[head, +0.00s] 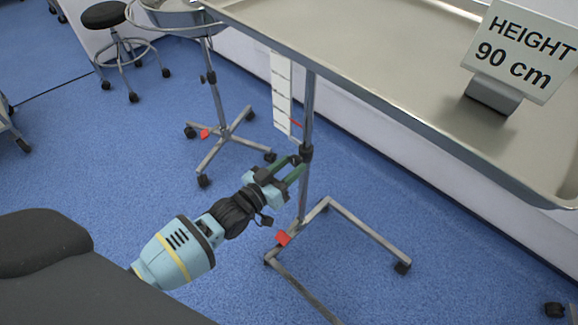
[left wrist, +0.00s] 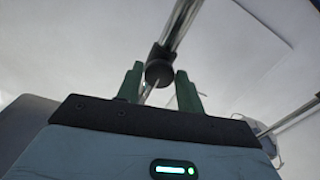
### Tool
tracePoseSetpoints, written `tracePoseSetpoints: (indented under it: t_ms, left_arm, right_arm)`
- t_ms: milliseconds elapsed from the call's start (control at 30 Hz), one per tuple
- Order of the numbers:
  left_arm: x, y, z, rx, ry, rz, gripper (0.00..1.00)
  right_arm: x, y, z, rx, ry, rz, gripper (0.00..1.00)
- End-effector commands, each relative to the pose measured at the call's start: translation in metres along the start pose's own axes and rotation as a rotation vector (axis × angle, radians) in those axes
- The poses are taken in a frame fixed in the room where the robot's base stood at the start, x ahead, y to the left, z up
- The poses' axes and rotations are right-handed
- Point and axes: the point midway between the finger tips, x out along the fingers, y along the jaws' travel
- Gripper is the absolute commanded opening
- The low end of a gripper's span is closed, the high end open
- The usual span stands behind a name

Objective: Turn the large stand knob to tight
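The large stand knob (left wrist: 159,72) is a round black knob on the metal pole of the instrument stand (head: 307,105). In the head view the black collar and knob (head: 306,153) sit partway up the pole, below the tray. My left gripper (head: 295,167) reaches in from the lower left to the knob. In the left wrist view its green fingers (left wrist: 160,88) stand apart, one on each side below the knob. A gap shows between the fingers and the knob. My right gripper shows in neither view.
The steel tray (head: 385,60) hangs above, with a "HEIGHT 90 cm" sign (head: 523,50) on it. A white scale strip (head: 281,95) with a red pointer is beside the pole. The stand's base (head: 368,235) has a red pedal (head: 283,238). A basin stand (head: 217,105) and a stool (head: 104,16) are behind.

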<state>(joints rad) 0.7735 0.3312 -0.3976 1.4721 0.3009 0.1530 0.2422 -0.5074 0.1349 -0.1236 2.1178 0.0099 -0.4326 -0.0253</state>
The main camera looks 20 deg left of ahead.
Motion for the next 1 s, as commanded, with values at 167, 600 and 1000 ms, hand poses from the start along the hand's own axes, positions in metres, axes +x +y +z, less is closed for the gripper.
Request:
tracePoseSetpoints:
  t_ms: [167, 600, 1000]
  left_arm:
    - [0.0, 0.0, 0.0, -0.001, 0.0, 0.0, 0.55]
    - [-0.019, 0.0, -0.001, -0.001, -0.001, 0.0, 0.55]
    - [-0.072, 0.0, -0.001, -0.001, 0.001, 0.0, 0.55]
  right_arm:
    - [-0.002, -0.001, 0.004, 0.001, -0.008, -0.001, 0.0]
    - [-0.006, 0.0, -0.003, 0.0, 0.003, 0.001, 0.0]
    - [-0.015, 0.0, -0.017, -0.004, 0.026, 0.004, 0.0]
